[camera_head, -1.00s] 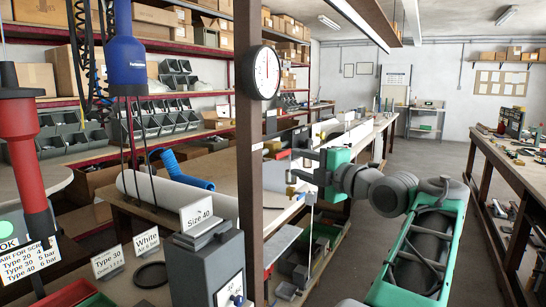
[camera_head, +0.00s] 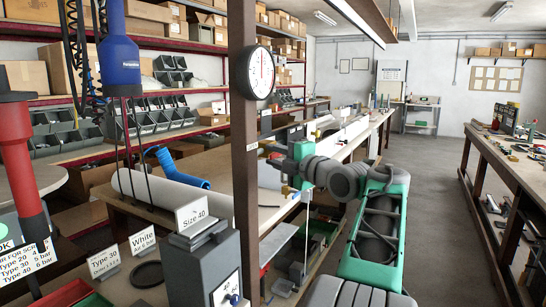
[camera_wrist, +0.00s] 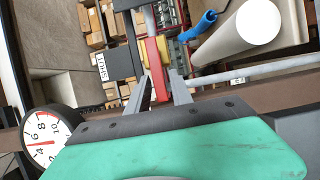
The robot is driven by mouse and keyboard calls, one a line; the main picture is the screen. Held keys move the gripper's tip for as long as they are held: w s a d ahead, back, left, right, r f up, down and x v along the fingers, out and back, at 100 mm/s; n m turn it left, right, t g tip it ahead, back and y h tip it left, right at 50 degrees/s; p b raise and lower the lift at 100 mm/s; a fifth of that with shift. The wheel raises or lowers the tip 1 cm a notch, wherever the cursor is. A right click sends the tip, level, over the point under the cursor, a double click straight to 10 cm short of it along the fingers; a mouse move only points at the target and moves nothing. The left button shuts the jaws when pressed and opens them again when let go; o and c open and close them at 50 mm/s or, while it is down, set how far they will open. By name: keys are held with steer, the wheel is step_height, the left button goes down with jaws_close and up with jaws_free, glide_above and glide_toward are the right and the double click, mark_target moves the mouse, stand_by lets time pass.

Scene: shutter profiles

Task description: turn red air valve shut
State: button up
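In the wrist view a red bar (camera_wrist: 158,75) shows between the two grey fingers of my gripper (camera_wrist: 160,85), next to a yellow piece (camera_wrist: 180,58). The bar looks like the valve's handle, but I cannot tell for sure, nor whether a finger touches it. The fingers stand apart. In the head view my gripper (camera_head: 276,162) is just right of the brown post, pointing left. Its fingertips are small and partly hidden there, and no red handle can be made out. A small brass-coloured piece (camera_head: 285,190) shows just below it.
A round gauge (camera_head: 261,73) is fixed on the brown post (camera_head: 244,160); it also shows in the wrist view (camera_wrist: 45,140). A white roll (camera_head: 175,193) and blue pipe (camera_head: 180,168) lie behind. The aisle floor (camera_head: 425,180) is clear.

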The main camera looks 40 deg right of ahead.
jaws_close()
stand_by(1.0)
